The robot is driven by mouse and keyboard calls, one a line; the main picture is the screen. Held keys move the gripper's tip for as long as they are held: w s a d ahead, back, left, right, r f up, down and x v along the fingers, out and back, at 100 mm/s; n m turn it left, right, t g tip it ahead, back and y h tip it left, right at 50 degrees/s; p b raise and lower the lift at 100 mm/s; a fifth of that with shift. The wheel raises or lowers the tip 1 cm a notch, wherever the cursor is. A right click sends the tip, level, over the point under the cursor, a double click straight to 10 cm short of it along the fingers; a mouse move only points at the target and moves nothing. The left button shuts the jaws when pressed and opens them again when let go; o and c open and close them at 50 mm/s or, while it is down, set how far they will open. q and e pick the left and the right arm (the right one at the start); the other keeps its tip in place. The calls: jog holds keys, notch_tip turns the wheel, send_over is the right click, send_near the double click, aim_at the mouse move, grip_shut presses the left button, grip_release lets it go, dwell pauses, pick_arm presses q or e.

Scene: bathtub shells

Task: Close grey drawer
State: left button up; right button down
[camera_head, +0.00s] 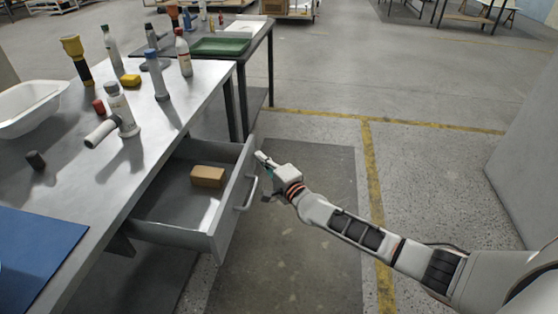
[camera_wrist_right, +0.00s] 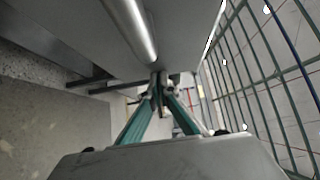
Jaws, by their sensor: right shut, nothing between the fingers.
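The grey drawer (camera_head: 222,222) is pulled out from under the metal workbench, with a small brown box (camera_head: 208,176) inside it. Its bar handle (camera_head: 246,194) is on the outer side of the front panel. My right gripper (camera_head: 262,160) is shut and empty beside the far end of the drawer front, outside the drawer. In the right wrist view the shut green fingers (camera_wrist_right: 160,82) point along the drawer front, near the end of the handle bar (camera_wrist_right: 132,28). I cannot tell whether they touch the panel. My left gripper is not in view.
The workbench top (camera_head: 150,190) holds a white tub (camera_head: 30,108), several bottles, a yellow block (camera_head: 130,80) and a blue mat (camera_head: 35,255). A second table with a green tray (camera_head: 220,46) stands behind. The floor right of the drawer is clear.

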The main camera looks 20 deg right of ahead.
jog(key=b, duration=0.2)
send_near(195, 148)
jog(key=w+d, duration=0.2)
jog(key=w+d+f, duration=0.1)
jog(key=d, duration=0.1)
jog(key=shift+w+d+f, duration=0.15)
jog(key=shift+w+d, duration=0.05)
jog(key=shift+w, duration=0.2)
jog(key=w+a+b, duration=0.1)
jog(key=a, duration=0.1)
jog(key=w+a, duration=0.2)
jog(key=shift+w+a+b, duration=0.15)
jog(key=shift+a+b, duration=0.2)
jog(key=shift+w+a+r, duration=0.25)
jog(key=shift+w+a, duration=0.2)
jog(key=shift+a, duration=0.1)
jog(key=shift+r, duration=0.25)
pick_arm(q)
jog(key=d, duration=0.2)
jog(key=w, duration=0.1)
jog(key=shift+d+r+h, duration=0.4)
pick_arm(e)
jog(key=shift+a, duration=0.1)
